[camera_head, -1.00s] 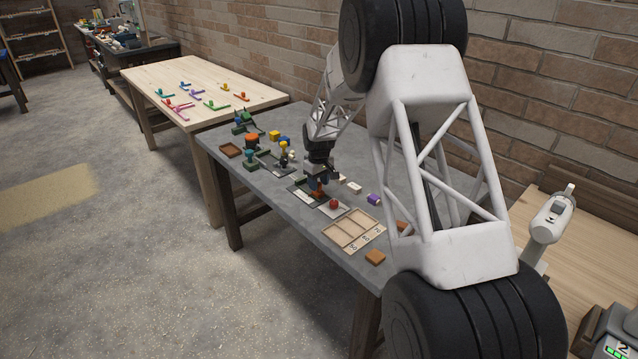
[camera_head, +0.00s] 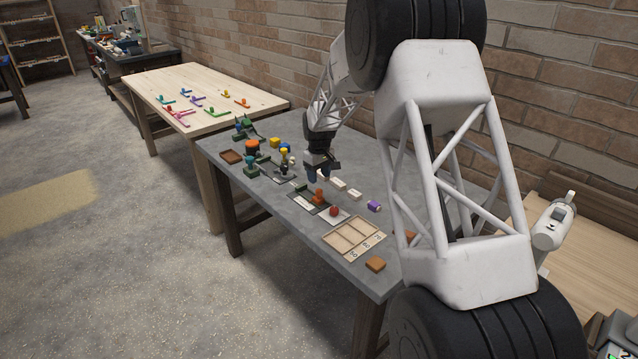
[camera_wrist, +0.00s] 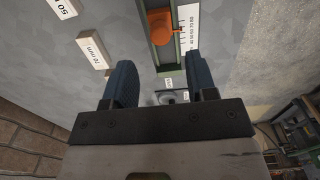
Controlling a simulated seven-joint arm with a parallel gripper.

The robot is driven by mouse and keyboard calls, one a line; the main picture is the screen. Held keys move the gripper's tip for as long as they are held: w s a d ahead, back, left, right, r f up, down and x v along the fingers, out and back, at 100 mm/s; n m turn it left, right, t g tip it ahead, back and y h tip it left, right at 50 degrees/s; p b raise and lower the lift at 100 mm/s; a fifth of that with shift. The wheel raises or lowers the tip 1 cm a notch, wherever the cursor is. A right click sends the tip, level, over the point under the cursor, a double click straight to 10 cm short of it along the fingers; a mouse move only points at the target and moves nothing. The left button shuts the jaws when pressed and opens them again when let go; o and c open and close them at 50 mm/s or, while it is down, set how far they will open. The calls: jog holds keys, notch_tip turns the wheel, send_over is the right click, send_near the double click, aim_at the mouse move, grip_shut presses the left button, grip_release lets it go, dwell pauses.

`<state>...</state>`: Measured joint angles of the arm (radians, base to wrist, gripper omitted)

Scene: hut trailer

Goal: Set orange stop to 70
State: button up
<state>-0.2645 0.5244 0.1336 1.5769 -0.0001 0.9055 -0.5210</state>
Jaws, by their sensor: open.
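The orange stop (camera_head: 318,195) sits on a dark rail on the grey table, beside a white printed scale strip. In the wrist view the orange stop (camera_wrist: 161,27) stands on the green-edged rail (camera_wrist: 168,62), next to the scale (camera_wrist: 190,25), whose numbers are too small to read surely. My gripper (camera_head: 320,174) is above the rail and apart from the stop. In the wrist view its two blue fingers (camera_wrist: 162,85) are spread with nothing between them. A white block marked "70 mm" (camera_wrist: 91,50) lies left of the rail there, with another block marked 50 (camera_wrist: 63,8).
A wooden tray with compartments (camera_head: 352,237) and a red round object (camera_head: 334,211) lie near the rail. A purple piece (camera_head: 374,206) and an orange-brown block (camera_head: 375,264) lie to the right. Other coloured fixtures (camera_head: 252,148) crowd the table's left part.

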jog(key=shift+r, duration=0.9)
jog(key=shift+s+d+r, duration=0.15)
jog(key=shift+s+r, duration=0.05)
jog(key=shift+r, duration=0.05)
jog(key=s+d+r+m, duration=0.1)
jog(key=s+d+r, duration=0.4)
jog(key=s+r, duration=0.3)
jog(key=s+d+r+m+t, duration=0.15)
jog(key=s+d+r, duration=0.35)
jog(key=s, duration=0.5)
jog(key=s+d+r+m, duration=0.2)
jog(key=s+d+r, duration=0.4)
jog(key=s+r, duration=0.15)
jog(key=s+d+f+m, duration=0.1)
jog(key=s+d, duration=0.3)
jog(key=s, duration=1.3)
jog(key=s+d+f+m+t, duration=0.1)
jog(key=s+d+m, duration=0.2)
jog(key=s, duration=1.5)
jog(key=shift+d+m, duration=0.35)
jog(key=shift+d, duration=0.45)
